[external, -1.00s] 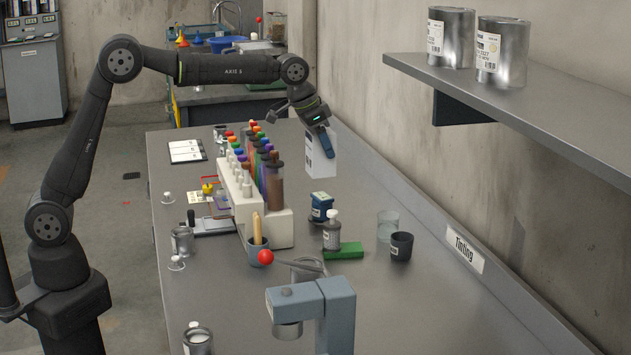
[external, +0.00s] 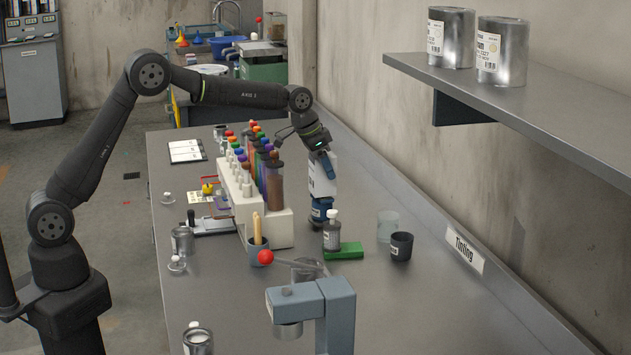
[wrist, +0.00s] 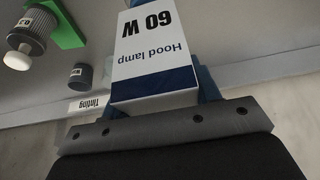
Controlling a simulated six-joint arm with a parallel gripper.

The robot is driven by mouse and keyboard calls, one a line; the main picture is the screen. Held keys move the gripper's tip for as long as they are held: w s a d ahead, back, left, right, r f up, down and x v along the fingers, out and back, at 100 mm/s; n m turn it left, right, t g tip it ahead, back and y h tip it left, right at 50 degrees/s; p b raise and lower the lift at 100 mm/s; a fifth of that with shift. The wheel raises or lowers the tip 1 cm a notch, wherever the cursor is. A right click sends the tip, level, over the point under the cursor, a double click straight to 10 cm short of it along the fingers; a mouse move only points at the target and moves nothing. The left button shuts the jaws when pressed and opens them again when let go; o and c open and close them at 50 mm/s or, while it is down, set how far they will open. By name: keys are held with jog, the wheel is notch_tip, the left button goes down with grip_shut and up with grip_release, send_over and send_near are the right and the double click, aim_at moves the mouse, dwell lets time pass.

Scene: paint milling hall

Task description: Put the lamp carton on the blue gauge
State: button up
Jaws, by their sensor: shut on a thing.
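The lamp carton (external: 321,183) is a white box marked "Hood lamp 60 W". In the wrist view the carton (wrist: 152,55) fills the space between my blue fingers, its dark blue band nearest the palm. My gripper (external: 324,160) is shut on the carton from above. The blue gauge (external: 319,213), a small dark blue block with a pale label, stands on the bench right below the carton. The carton's lower end overlaps the gauge's top in the external view; I cannot tell whether they touch.
The rack of coloured tubes (external: 262,200) is close on the left. A dark cup (external: 401,246) and clear glass (external: 387,226) stand to the right.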

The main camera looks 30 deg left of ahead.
jog(key=shift+f, duration=0.3)
jog(key=shift+f, duration=0.2)
jog(key=o, duration=1)
jog(key=shift+r, duration=0.1)
jog(key=v, duration=1.2)
jog(key=shift+r, duration=0.1)
